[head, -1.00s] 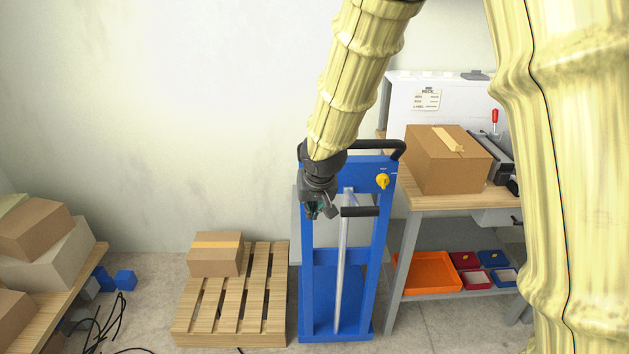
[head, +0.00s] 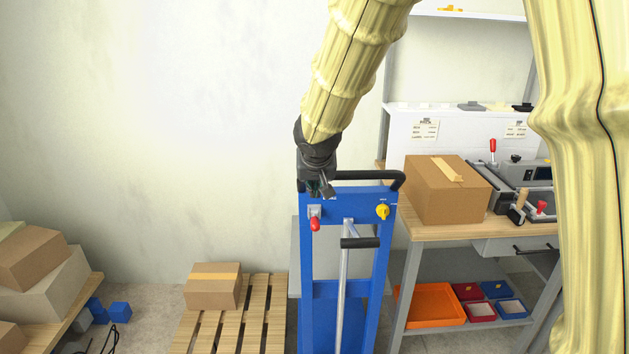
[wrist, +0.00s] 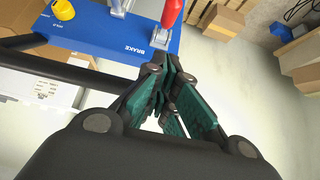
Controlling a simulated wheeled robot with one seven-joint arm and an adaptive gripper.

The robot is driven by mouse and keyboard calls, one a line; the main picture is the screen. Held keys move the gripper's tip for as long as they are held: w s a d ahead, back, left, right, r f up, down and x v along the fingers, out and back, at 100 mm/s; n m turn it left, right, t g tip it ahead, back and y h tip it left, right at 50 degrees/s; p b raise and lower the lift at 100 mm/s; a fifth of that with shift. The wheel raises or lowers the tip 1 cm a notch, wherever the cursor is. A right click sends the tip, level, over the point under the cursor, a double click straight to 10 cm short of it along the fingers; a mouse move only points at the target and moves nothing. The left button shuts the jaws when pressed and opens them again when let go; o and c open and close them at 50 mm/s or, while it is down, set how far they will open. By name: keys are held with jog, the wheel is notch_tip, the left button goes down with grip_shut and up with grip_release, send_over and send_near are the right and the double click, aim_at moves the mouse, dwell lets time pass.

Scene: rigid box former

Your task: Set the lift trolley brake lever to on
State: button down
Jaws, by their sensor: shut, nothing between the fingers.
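The blue lift trolley (head: 344,288) stands at the centre of the head view. Its brake lever (head: 315,223), with a red grip, is on the left of the top panel and its grip hangs downward. In the wrist view the red brake lever (wrist: 171,14) is at the top, by the printed word BRAKE. A yellow knob (head: 382,211) sits at the right of the panel; it also shows in the wrist view (wrist: 63,10). My gripper (head: 318,190) is just above the lever, apart from it. In the wrist view my gripper (wrist: 172,75) is shut and empty.
The trolley's black handle (head: 375,175) runs beside my gripper. A workbench (head: 440,230) with a cardboard box (head: 446,190) stands to the right. A wooden pallet (head: 235,325) with a box (head: 213,285) is to the left. The wall space above the pallet is clear.

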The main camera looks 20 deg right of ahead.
send_over(314, 220)
jog(key=f, duration=0.5)
jog(key=shift+w+d+f, duration=0.2)
jog(key=shift+f, duration=0.1)
jog(key=shift+s+a+f, duration=0.1)
jog(key=shift+s+f, duration=0.1)
jog(key=shift+f, duration=1.15)
jog(key=shift+a, duration=0.1)
